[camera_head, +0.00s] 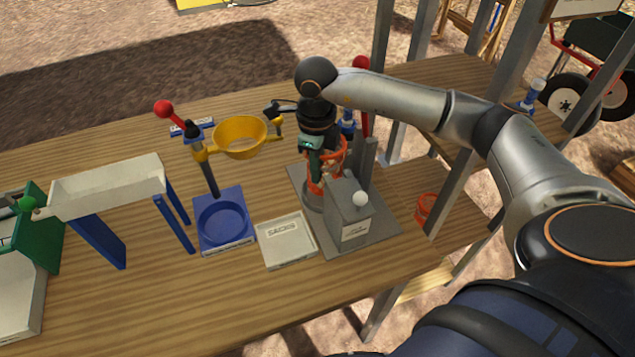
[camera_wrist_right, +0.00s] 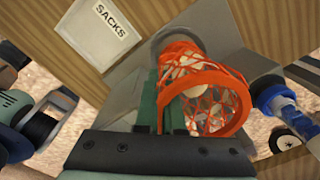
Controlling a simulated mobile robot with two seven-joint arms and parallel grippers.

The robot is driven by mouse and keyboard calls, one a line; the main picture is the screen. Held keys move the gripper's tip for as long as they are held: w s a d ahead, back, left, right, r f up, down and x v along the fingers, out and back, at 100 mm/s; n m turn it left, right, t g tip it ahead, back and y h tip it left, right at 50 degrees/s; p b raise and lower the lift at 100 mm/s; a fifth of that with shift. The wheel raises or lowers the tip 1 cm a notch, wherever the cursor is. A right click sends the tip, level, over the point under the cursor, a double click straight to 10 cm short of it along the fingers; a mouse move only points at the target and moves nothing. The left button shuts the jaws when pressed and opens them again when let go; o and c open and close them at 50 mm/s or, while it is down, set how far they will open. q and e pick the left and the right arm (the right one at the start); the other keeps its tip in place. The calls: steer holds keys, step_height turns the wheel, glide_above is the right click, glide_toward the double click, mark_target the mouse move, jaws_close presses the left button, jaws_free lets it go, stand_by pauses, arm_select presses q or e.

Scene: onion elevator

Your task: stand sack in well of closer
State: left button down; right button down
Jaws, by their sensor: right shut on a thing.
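The sack (camera_wrist_right: 212,100) is an orange net with a stiff orange rim and pale onions inside. My right gripper (camera_wrist_right: 165,105) is shut on its rim, seen in the right wrist view. In the head view the sack (camera_head: 331,160) hangs below my gripper (camera_head: 316,165), over the round grey well (camera_head: 314,201) of the closer. The closer has a grey base plate (camera_head: 378,240) and a grey box (camera_head: 349,213) with a white knob. I cannot tell whether the sack's bottom touches the well. My left gripper is not in view.
A white tray (camera_head: 286,241) marked SACKS lies left of the closer. An orange ring (camera_head: 426,208) lies to the right, near metal posts.

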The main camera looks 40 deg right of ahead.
mark_target(317, 194)
steer(key=shift+f+b, duration=1)
steer(key=shift+f, duration=0.7)
steer(key=shift+f, duration=0.1)
steer(key=shift+f, duration=0.15)
steer(key=c, duration=1)
jaws_free()
steer(key=shift+c, duration=0.2)
steer(key=shift+r, duration=0.2)
step_height(317, 194, up, 12)
steer(key=p, duration=0.8)
steer(key=shift+a+r, duration=0.1)
steer(key=shift+r, duration=0.05)
